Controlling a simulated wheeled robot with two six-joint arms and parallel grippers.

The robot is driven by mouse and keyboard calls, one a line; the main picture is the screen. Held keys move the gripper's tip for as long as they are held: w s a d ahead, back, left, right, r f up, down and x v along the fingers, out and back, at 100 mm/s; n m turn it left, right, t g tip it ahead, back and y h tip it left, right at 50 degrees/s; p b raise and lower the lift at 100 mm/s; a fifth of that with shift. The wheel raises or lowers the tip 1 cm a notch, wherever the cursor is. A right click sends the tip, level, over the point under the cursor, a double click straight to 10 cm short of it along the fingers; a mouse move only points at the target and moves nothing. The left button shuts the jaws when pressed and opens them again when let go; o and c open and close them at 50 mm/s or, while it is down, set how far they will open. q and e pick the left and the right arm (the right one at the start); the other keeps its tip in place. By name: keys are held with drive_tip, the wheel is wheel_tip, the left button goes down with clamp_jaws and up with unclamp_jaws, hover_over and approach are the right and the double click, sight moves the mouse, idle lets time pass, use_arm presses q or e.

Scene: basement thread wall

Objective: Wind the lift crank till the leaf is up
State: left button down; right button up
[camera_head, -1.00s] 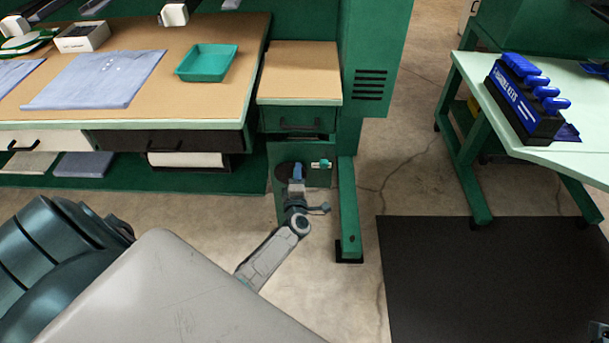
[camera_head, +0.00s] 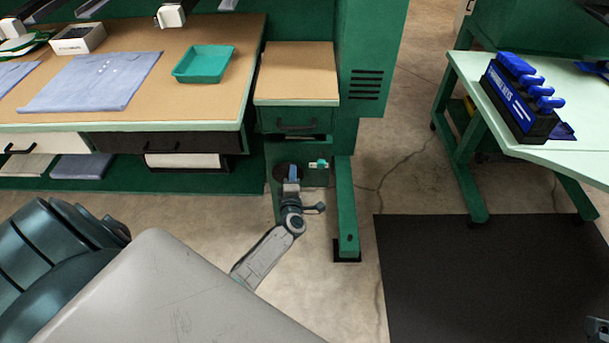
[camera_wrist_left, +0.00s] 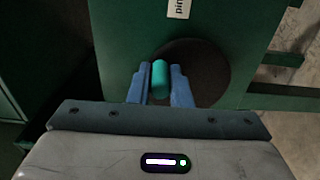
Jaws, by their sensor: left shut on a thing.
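The lift crank's dark round disc (camera_head: 281,172) is low on the green panel under the bench's right end; it also shows in the wrist view (camera_wrist_left: 208,72). Its teal handle (camera_wrist_left: 159,78) stands between the blue fingers of my left gripper (camera_wrist_left: 160,86). My left gripper (camera_head: 291,182) is shut on this handle, in front of the disc. The fingers hide part of the disc in the head view. The small wood-topped leaf (camera_head: 297,72) is beside the main bench top; I cannot tell their exact height difference. My right gripper is not clearly seen.
A small teal-and-white pin (camera_head: 319,164) is just right of the disc. A green leg (camera_head: 346,215) stands close right of my left wrist. The bench (camera_head: 205,105) holds a teal tray (camera_head: 204,64) and folded cloth. A black mat (camera_head: 470,275) lies on open floor.

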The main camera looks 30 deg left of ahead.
sight(300, 176)
use_arm(q)
drive_tip(key=shift+w, duration=0.1)
drive_tip(key=f+b, duration=0.1)
drive_tip(key=d+f+b, duration=0.2)
drive_tip(key=shift+w+f+b, duration=0.3)
drive_tip(key=shift+w+b, duration=0.05)
drive_tip(key=shift+w+d+f, duration=0.15)
drive_tip(key=shift+f, duration=0.05)
drive_tip(key=a+f, duration=0.1)
drive_tip(key=s+a+f+b, duration=0.1)
drive_tip(key=f+b, duration=0.1)
drive_tip(key=shift+s+a+f, duration=0.25)
drive_tip(key=shift+s+a, duration=0.05)
drive_tip(key=shift+a, duration=0.1)
